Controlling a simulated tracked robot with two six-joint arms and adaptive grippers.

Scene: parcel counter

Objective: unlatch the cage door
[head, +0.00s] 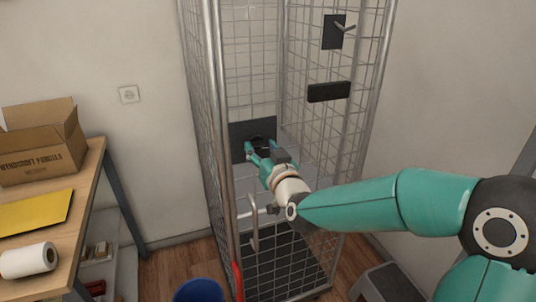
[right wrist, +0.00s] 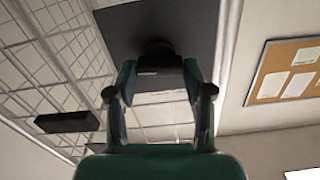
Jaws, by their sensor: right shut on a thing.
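The tall wire-mesh cage (head: 216,110) stands in the middle of the head view. My right gripper (head: 259,143) is at a dark plate (head: 238,134) on the mesh, with its fingers towards it. In the right wrist view the gripper (right wrist: 157,80) has one finger on each side of a dark latch knob (right wrist: 157,52), which projects from the plate (right wrist: 195,22). The gripper is shut on this knob; the exact contact is in shadow. My left gripper is not in view.
Another dark plate with a lever (head: 335,30) and a black box (head: 328,92) are on the cage's right side. A wooden table (head: 75,215) with an open carton (head: 42,160) stands left. A blue bin (head: 199,290) is at the front.

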